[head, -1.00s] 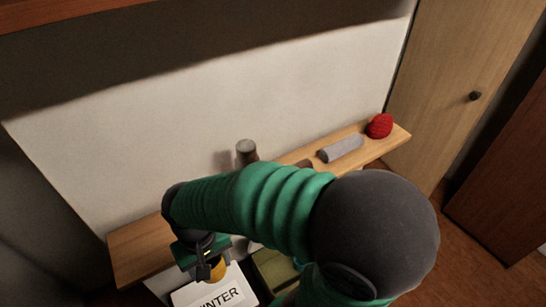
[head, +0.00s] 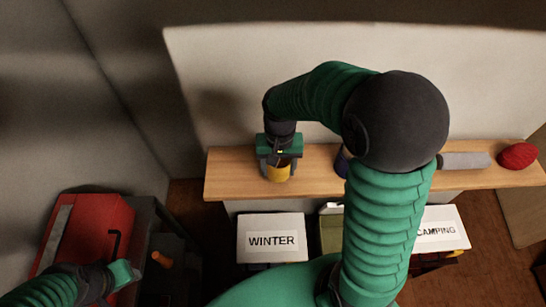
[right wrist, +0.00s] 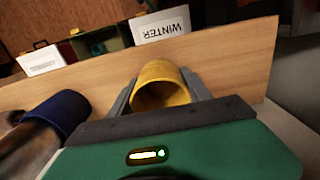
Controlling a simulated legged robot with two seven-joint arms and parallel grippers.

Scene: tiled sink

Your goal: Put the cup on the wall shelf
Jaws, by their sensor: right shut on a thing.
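The yellow cup (head: 278,174) is between the fingers of my right gripper (head: 278,162), which is shut on it. In the head view the cup overlaps the left part of the wooden wall shelf (head: 230,176). In the right wrist view the open round mouth of the cup (right wrist: 162,95) shows between the fingers, against the shelf board (right wrist: 235,75). I cannot tell whether the cup touches the shelf. My left gripper (head: 128,271) is at the lower left, apart from the shelf; its fingers are unclear.
On the shelf are a blue-ended cylinder (right wrist: 62,112), partly behind my arm in the head view, a grey roll (head: 464,161) and a red ball (head: 518,156). Below stand boxes marked WINTER (head: 270,225) and CAMPING (head: 440,235). A red case (head: 88,235) is at left.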

